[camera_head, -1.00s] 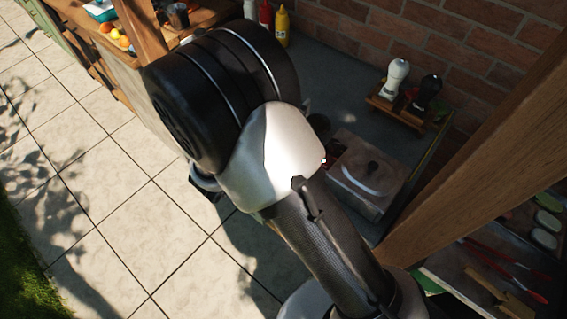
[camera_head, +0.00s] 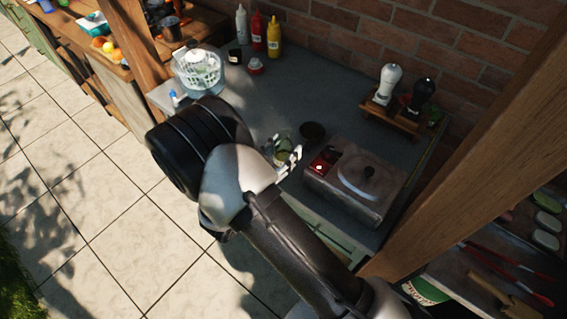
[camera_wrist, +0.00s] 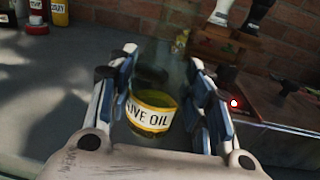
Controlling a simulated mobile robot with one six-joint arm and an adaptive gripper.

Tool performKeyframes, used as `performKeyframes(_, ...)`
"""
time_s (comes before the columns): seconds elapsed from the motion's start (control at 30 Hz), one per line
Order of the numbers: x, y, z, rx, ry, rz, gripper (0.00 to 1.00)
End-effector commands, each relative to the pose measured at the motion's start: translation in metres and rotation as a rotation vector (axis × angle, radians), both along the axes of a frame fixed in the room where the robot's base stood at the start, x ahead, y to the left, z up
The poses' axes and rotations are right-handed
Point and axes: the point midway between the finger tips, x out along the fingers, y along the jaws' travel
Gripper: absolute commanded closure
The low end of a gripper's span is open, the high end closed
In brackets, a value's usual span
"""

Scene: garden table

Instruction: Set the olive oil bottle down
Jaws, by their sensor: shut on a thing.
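The olive oil bottle (camera_wrist: 152,112) is a clear glass bottle with greenish-yellow oil and a white label that reads "IVE OIL" in the wrist view. My gripper (camera_wrist: 165,85) is shut on it, with a finger on each side. The bottle leans somewhat in the wrist picture. In the head view the bottle (camera_head: 283,156) shows beside my gripper (camera_head: 287,152), over the grey counter (camera_head: 330,92); my arm hides part of it. I cannot tell whether its base touches the counter.
A metal box with a lid and red panel (camera_head: 352,183) stands right of the gripper. Mills on a wooden rack (camera_head: 394,118), sauce bottles (camera_head: 258,32) and a salad spinner (camera_head: 199,68) stand farther back. The middle counter is clear.

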Motion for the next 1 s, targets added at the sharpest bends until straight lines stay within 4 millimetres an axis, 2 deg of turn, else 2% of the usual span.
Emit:
performKeyframes(0.17,0.000,0.000,-0.013,-0.001,0.000,0.000,0.86)
performKeyframes(0.4,0.000,0.000,-0.045,-0.001,0.000,0.000,0.86)
performKeyframes(0.8,0.000,0.000,-0.049,0.000,-0.001,0.000,0.86)
performKeyframes(0.83,0.000,0.000,-0.048,0.000,0.000,0.000,0.52)
performKeyframes(1.0,0.000,0.000,-0.048,0.000,0.000,0.000,0.41)
